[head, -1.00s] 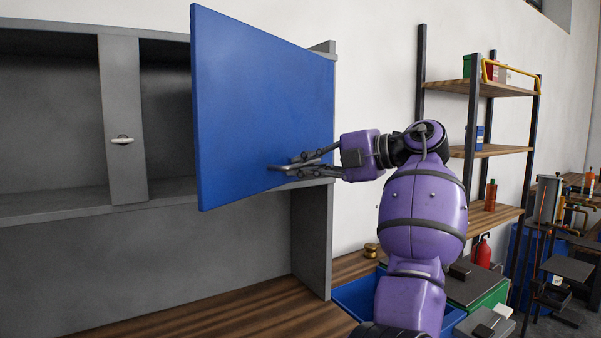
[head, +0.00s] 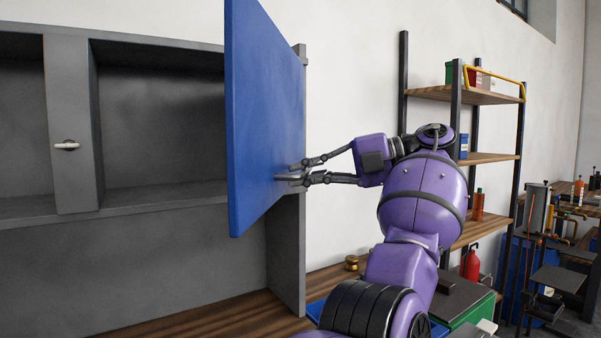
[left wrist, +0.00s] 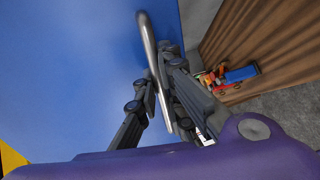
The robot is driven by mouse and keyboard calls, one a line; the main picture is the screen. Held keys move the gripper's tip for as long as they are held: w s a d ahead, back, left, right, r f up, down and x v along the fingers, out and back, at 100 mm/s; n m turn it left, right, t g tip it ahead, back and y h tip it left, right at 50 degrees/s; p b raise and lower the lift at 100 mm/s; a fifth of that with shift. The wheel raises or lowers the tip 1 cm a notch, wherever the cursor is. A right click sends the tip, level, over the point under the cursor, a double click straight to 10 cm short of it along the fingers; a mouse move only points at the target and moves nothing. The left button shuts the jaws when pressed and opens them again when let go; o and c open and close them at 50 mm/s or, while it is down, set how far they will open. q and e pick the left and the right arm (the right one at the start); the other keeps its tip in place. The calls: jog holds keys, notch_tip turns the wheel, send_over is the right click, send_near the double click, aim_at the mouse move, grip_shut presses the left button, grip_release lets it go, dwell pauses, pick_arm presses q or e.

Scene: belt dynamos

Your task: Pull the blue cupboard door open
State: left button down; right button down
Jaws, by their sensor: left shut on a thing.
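The blue cupboard door (head: 262,110) stands swung out from the grey cupboard, steeply angled to the head view. Its tall near edge is on the left and its far edge is by the cupboard's right side. My left gripper (head: 284,178) is at the lower part of the door, with its arm reaching in from the lower right. In the left wrist view the fingers are shut around the curved metal handle (left wrist: 149,36), and the blue door face (left wrist: 75,75) fills the left. The handle is hard to make out in the head view. My right gripper is out of view.
The grey cupboard (head: 73,120) has open, empty-looking compartments and a panel with a small pale handle (head: 67,146). A wooden worktop (head: 225,318) runs below. A shelf rack (head: 470,95) with several items stands at the right, against the wall.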

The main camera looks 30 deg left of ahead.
pick_arm(q)
jog(key=c, duration=1.8)
grip_release()
jog(key=shift+c, duration=0.2)
